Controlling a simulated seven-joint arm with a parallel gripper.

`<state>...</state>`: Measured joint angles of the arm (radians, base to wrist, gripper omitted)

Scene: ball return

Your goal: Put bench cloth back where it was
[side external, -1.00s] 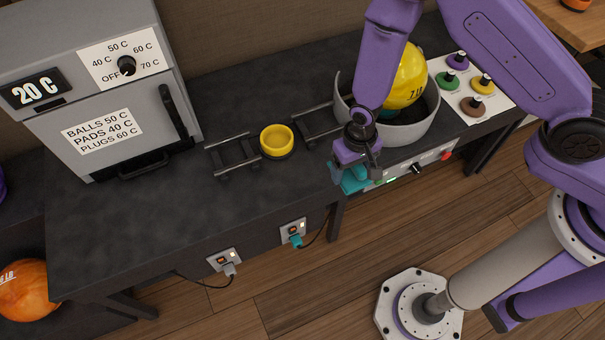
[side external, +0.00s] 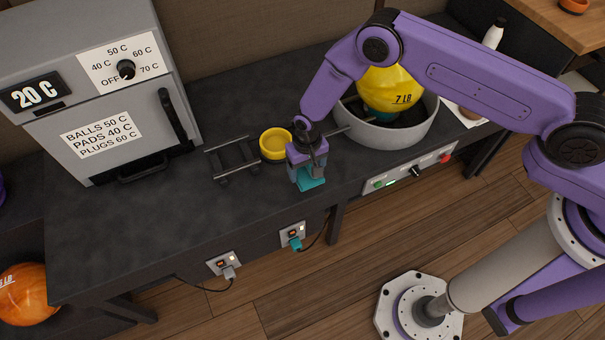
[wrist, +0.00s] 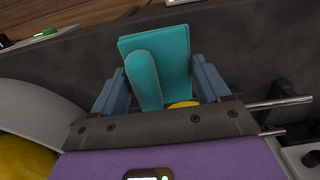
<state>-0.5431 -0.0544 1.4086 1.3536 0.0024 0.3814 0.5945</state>
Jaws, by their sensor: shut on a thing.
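The bench cloth (side external: 313,183) is a folded teal piece. My gripper (side external: 306,170) is shut on it above the front part of the dark bench (side external: 190,215), left of the grey bowl-shaped machine. In the wrist view the cloth (wrist: 172,60) stands out between the two blue-grey fingers of my gripper (wrist: 163,88), with a rounded fold towards the camera. I cannot tell whether its lower edge touches the bench.
A yellow cup (side external: 275,143) stands by metal rails (side external: 232,158) just left of my gripper. The grey bowl (side external: 400,133) holds a yellow ball (side external: 390,90). A grey oven (side external: 95,90) stands at the left. The bench front left is clear.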

